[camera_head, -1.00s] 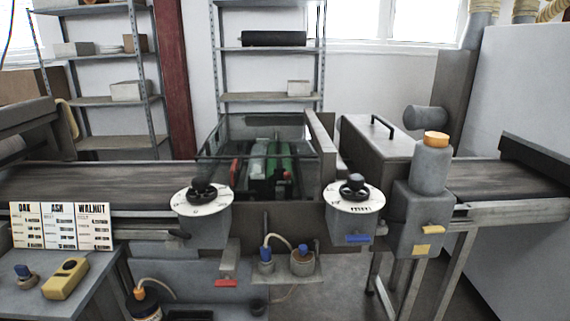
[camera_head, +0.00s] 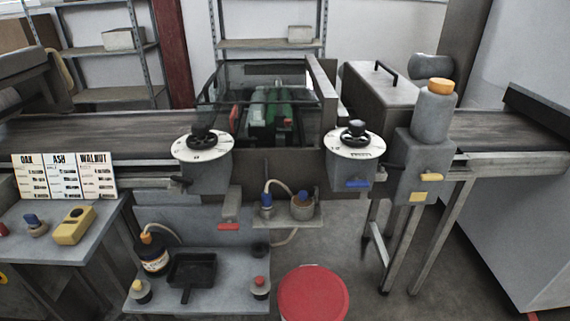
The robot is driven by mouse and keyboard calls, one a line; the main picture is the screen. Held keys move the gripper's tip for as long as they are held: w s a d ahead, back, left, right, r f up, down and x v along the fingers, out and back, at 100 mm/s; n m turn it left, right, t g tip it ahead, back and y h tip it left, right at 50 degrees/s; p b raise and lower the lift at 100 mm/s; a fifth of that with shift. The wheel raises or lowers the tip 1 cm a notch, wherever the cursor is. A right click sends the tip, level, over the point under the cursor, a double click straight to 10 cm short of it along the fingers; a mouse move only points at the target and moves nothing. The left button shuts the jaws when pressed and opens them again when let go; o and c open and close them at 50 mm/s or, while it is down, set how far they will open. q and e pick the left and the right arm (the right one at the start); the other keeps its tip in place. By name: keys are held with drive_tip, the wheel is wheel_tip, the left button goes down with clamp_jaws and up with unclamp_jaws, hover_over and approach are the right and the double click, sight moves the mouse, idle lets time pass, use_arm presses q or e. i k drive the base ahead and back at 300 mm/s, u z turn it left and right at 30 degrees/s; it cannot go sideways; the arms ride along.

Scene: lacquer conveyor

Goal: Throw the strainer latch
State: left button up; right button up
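A grey housing (camera_head: 416,168) with a bottle-shaped top (camera_head: 433,112) and an orange cap (camera_head: 441,86) stands at the right of the conveyor front. A yellow lever (camera_head: 432,177) and a yellow tab (camera_head: 417,197) are on its front. A red lever (camera_head: 229,227) sits under a small grey box (camera_head: 230,204) at the middle. A blue tab (camera_head: 352,184) is below the right dial (camera_head: 355,141). No part is labelled as the strainer latch, so I cannot tell which it is. Neither gripper is in view.
The left dial (camera_head: 202,147) sits on the conveyor front. A red round lid (camera_head: 313,295) is at the bottom. Floor shows at right.

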sight(312, 191)
drive_tip(key=k, duration=0.6)
drive_tip(key=u, duration=1.05)
drive_tip(key=i, duration=1.45)
drive_tip(key=z, duration=0.45)
